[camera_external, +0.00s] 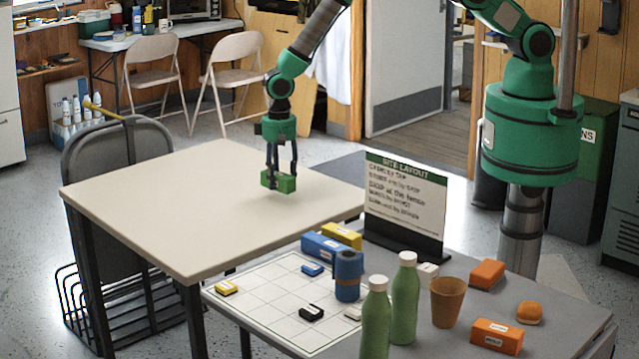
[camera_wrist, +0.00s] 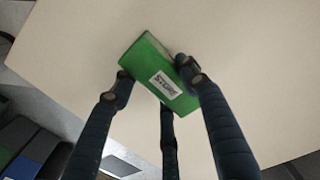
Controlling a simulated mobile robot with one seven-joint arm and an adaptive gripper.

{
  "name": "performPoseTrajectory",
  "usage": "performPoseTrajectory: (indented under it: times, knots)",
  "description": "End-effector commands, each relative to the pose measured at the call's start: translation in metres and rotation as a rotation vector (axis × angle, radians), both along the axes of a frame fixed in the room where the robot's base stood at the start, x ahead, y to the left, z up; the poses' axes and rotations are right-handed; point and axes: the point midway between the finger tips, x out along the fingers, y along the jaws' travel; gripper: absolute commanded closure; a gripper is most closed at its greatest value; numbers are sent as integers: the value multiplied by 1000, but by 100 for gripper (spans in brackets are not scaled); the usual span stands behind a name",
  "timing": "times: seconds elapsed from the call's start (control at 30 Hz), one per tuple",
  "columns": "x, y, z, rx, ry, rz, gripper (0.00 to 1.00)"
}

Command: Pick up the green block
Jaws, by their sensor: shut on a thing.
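The green block (camera_external: 284,183) is between the fingers of my gripper (camera_external: 281,178), over the beige table (camera_external: 150,205). In the wrist view the block (camera_wrist: 150,62) shows a white label, and dark fingers of my gripper (camera_wrist: 158,78) press on its sides. My gripper is shut on it. The block appears to be above the tabletop, near its right part; the exact height is hard to tell.
A grey table (camera_external: 560,325) at the front right holds a white grid board (camera_external: 270,300), a site layout sign (camera_external: 404,205), green bottles (camera_external: 405,300), a brown cup (camera_external: 446,300) and several coloured blocks. A dark chair (camera_external: 115,160) stands left. The beige tabletop is otherwise clear.

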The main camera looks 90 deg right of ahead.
Motion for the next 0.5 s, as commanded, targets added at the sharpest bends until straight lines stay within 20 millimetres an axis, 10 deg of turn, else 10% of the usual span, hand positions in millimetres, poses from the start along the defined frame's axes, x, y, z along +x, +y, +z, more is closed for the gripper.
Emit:
performPoseTrajectory:
  times: [0.5]
  knots:
    - [-89, -19, 10, 0, 0, 0, 85]
